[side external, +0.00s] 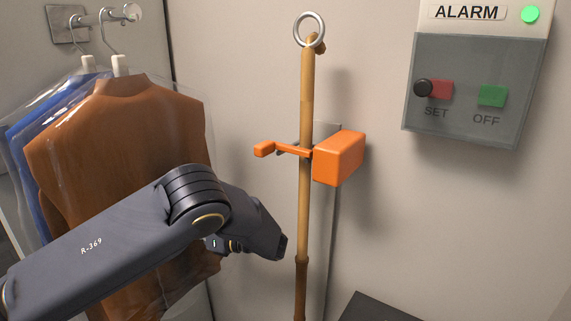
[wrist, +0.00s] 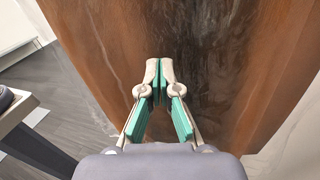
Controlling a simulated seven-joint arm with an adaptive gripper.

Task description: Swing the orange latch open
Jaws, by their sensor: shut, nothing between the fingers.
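The orange latch (side external: 340,157) is on the wall in the side external view. Its block sits right of a wooden pole (side external: 306,105), and a thin orange arm with a small knob (side external: 264,149) reaches left across the pole. The pole stands upright with a metal ring (side external: 309,29) at its top. In the wrist view my gripper (wrist: 160,88) is shut and empty, its fingertips together in front of brown garment material. In the side external view the arm's end is below and left of the latch, apart from it; the fingers are hidden there. The latch is not in the wrist view.
A brown garment (side external: 120,130) in clear plastic and a blue one (side external: 45,125) hang from a rail (side external: 95,19) at the left. An alarm box (side external: 460,130) with SET and OFF buttons is on the wall at the right. A dark surface (side external: 375,308) is at the bottom.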

